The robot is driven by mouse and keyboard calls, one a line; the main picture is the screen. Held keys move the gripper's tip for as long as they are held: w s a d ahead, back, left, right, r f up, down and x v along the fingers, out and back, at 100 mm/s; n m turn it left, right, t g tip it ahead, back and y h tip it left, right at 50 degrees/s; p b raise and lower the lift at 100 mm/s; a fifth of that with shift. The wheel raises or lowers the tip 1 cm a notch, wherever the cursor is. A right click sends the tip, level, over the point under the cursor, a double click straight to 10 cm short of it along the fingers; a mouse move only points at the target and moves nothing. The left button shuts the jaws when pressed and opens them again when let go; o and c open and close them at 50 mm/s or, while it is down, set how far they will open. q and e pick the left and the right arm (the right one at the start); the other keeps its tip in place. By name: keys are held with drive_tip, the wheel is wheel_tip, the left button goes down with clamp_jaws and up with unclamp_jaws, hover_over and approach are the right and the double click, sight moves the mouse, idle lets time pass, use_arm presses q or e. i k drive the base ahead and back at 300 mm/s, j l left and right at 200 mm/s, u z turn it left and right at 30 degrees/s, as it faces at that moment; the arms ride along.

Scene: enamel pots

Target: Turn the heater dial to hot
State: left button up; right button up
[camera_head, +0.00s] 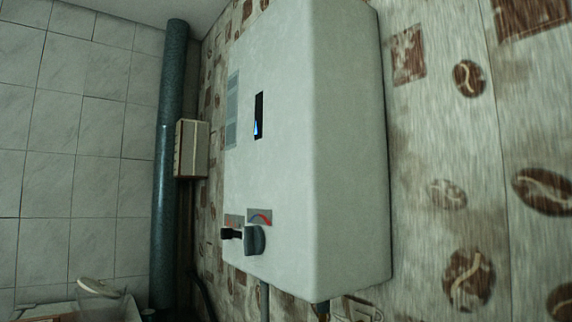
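The heater (345,150) is a large white box on the patterned wall, filling the middle of the head view. A dark round dial (254,240) sits low on its front face. A label with a red and blue curved mark (260,216) is just above the dial. A smaller black knob (231,234) is to the left of the dial. A small dark window (258,115) higher on the front shows a blue flame-like shape. Neither of my grippers is in view.
A dark green vertical pipe (169,150) and a small pale box (191,148) are left of the heater. Thin pipes (264,300) come out below it. A pale dish-like object (98,287) is at the lower left. The space before the heater looks clear.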

sight(254, 237)
drive_tip(key=k+j+z, duration=0.75)
